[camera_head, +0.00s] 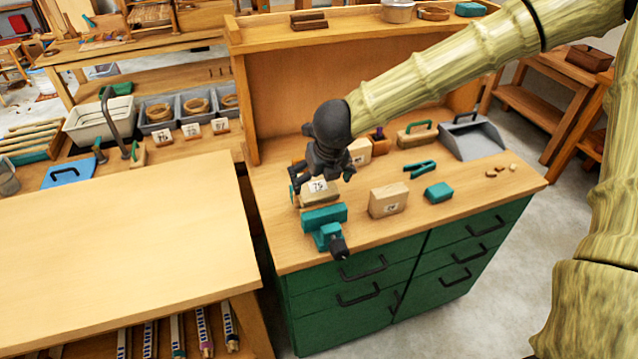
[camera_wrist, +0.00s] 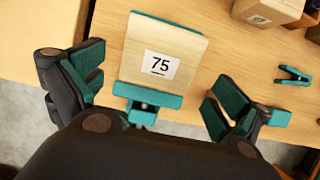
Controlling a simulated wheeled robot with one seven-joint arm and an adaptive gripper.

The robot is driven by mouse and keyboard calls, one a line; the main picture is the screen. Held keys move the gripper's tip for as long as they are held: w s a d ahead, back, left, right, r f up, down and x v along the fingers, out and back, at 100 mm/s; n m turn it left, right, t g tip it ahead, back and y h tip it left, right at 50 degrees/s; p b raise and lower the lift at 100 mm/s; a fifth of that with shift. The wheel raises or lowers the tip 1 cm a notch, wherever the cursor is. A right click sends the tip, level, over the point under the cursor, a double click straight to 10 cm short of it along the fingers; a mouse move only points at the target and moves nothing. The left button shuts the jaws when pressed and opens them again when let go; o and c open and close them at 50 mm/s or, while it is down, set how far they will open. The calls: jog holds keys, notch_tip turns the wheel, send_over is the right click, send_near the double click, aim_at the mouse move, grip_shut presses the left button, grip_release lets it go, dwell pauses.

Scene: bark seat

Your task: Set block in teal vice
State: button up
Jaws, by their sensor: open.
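A pale wooden block (camera_wrist: 180,51) labelled 75 shows in the wrist view, and in the head view (camera_head: 316,196) just behind the front jaw of the teal vice (camera_head: 323,216). In the wrist view the vice's front jaw (camera_wrist: 147,96) lies along the block's lower edge, and a thin teal strip shows at its far edge. The block appears to sit between the jaws; I cannot tell if both touch it. My gripper (camera_wrist: 155,85) is open, with teal-padded fingers apart to either side of the block and vice. It also shows over the block in the head view (camera_head: 320,178).
Another wooden block (camera_head: 388,200) and a teal block (camera_head: 438,192) stand right of the vice. A teal clamp (camera_head: 420,169), a green-handled wooden tool (camera_head: 414,134) and a grey dustpan (camera_head: 472,138) lie farther back.

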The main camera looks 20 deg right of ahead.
jog(key=v, duration=0.8)
jog(key=shift+r+b, duration=0.25)
jog(key=shift+b, duration=0.1)
jog(key=shift+s, duration=0.15)
